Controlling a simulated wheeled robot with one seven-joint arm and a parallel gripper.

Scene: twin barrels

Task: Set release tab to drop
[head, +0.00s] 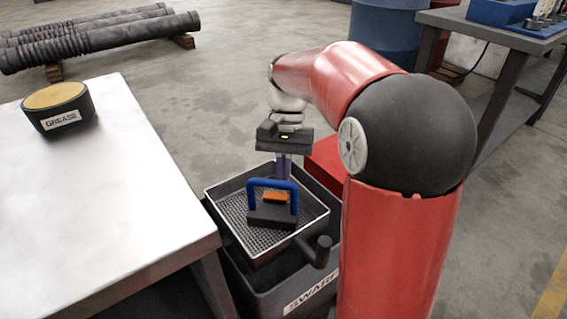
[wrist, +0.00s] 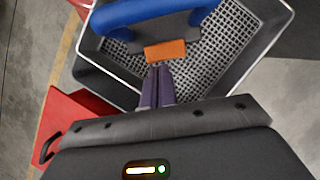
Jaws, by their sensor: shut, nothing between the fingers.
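The orange release tab (head: 275,197) sits on top of a dark block (head: 270,218) with a blue arched handle (head: 250,194). The block is in a dark mesh-floored basket (head: 316,226). In the wrist view, the orange tab (wrist: 165,50) lies just beyond my fingertips, under the blue handle (wrist: 128,14). My gripper (head: 284,176) points down behind the handle in the head view, its fingers shut and empty. In the wrist view, my gripper (wrist: 158,70) has its tips very close to the tab's near edge. I cannot tell whether they touch it. The fingertips are partly hidden in the head view.
The basket stands over a dark bin labelled SWARF (head: 312,292), its handle sticking out toward the front right. A red box (head: 325,163) is behind it. A metal table (head: 110,190) with a GREASE tub (head: 60,112) stands close on the left.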

